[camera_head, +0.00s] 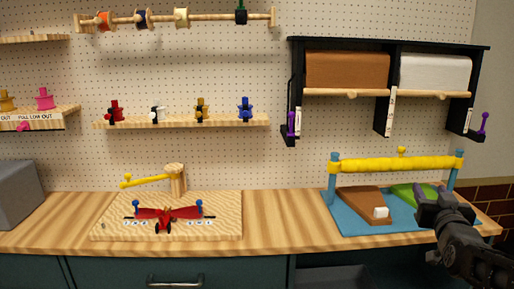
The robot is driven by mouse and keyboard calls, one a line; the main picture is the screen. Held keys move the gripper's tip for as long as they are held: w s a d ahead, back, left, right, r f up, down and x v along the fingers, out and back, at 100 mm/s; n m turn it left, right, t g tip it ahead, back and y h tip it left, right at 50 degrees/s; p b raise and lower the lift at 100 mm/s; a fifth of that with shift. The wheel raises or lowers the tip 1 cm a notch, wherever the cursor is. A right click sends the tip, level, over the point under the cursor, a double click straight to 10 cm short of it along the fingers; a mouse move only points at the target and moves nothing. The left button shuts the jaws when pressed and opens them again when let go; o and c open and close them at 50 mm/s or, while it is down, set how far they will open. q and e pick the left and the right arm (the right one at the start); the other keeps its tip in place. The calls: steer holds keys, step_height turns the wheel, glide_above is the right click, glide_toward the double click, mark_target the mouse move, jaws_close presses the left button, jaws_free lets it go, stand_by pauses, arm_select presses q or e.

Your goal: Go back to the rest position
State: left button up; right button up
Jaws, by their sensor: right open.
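My right gripper (441,203) is at the right side of the head view, above the right part of the blue board (350,222). It is open and nothing shows between its fingers. It partly covers the board and the green piece (408,192) on it. My left gripper is not in this view.
A wooden counter (275,235) runs across, clear in the middle. A yellow roller (395,163) spans the blue board, with a brown wedge (362,203) below. A wooden board (110,227) with a red clamp-like device (165,214) sits left. Shelves and a black paper rack (391,50) hang behind.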

steer(key=s+a+f+m+g+y, duration=0.1)
steer(key=a+f+g, duration=0.1)
steer(key=f, duration=0.7)
steer(key=s+a+f+m+g+y, duration=0.1)
steer(key=a+f+g, duration=0.1)
steer(key=f, duration=0.8)
steer(key=s+a+f+g+y, duration=0.2)
steer(key=s+a+f, duration=0.1)
steer(key=a+f, duration=0.55)
steer(key=s+a+f+g+y, duration=0.2)
steer(key=a+f, duration=0.4)
steer(key=f, duration=0.5)
steer(key=s+a+f+n+g+y, duration=0.2)
steer(key=s+a+f+g, duration=0.2)
steer(key=s+a+f, duration=0.4)
steer(key=s+a+f+n+g+y+p, duration=0.1)
steer(key=s+a+f+g, duration=0.3)
steer(key=s+a+f, duration=0.5)
steer(key=s+a+n+y, duration=0.1)
steer(key=s+a, duration=0.4)
steer(key=s, duration=0.4)
steer(key=shift+f, duration=0.25)
steer(key=shift+d, duration=0.1)
